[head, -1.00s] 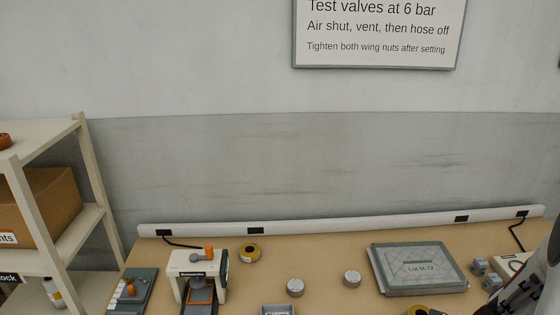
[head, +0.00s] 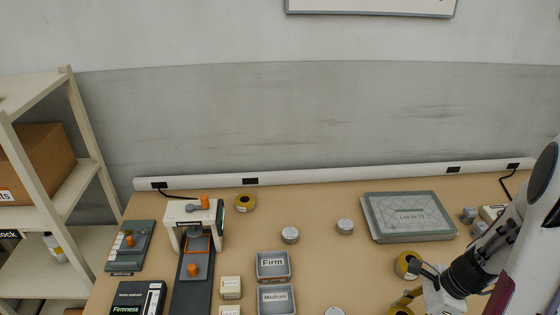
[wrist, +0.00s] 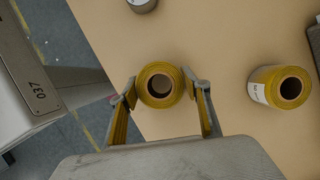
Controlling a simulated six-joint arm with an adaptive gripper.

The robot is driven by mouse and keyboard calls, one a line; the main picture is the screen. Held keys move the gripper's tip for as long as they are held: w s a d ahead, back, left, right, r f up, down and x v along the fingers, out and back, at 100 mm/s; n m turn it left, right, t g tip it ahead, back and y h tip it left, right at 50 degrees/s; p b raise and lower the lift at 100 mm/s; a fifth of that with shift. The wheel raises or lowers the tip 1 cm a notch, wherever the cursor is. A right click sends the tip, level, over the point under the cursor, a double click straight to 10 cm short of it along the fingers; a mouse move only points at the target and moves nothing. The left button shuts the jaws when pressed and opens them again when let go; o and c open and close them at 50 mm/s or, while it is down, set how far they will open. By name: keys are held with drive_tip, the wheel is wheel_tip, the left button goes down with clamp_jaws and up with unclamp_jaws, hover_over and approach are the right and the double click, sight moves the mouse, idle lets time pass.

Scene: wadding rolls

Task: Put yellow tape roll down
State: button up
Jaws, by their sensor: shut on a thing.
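My gripper (wrist: 166,92) is shut on a yellow tape roll (wrist: 158,86), with one finger on each side of it. In the head view this roll (head: 400,311) shows only partly at the bottom edge, behind a finger. It is over the table's front area; whether it touches the tabletop I cannot tell. A second yellow roll with a white label (wrist: 280,88) stands apart to the right in the wrist view; in the head view it (head: 406,264) is just beyond my gripper. A third yellow roll (head: 245,203) lies at the back by the wall.
Grey round cans (head: 290,235) stand mid-table, one near the front (head: 335,312). Grey bins marked Firm (head: 273,265) and Medium (head: 276,299) are left of my gripper. A grey tray (head: 410,238) lies behind. The table's edge and floor (wrist: 75,110) show left in the wrist view.

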sight(402, 309)
drive_tip(key=d+r, duration=0.2)
drive_tip(key=shift+s+r, duration=0.15)
drive_tip(key=shift+r, duration=0.25)
drive_tip(key=shift+a+f, duration=0.65)
drive_tip(key=shift+f, duration=0.25)
drive_tip(key=shift+a+f, duration=0.65)
drive_tip(key=shift+f, duration=0.25)
drive_tip(key=shift+w+a+f, duration=0.15)
drive_tip(key=shift+w+f, duration=0.1)
drive_tip(key=shift+f, duration=0.3)
drive_tip(key=shift+r, duration=3.45)
drive_tip(key=shift+f, duration=0.2)
drive_tip(key=shift+f, duration=3.2)
drive_tip(key=shift+r, duration=0.25)
drive_tip(key=shift+r, duration=2.95)
drive_tip(key=shift+f, duration=0.2)
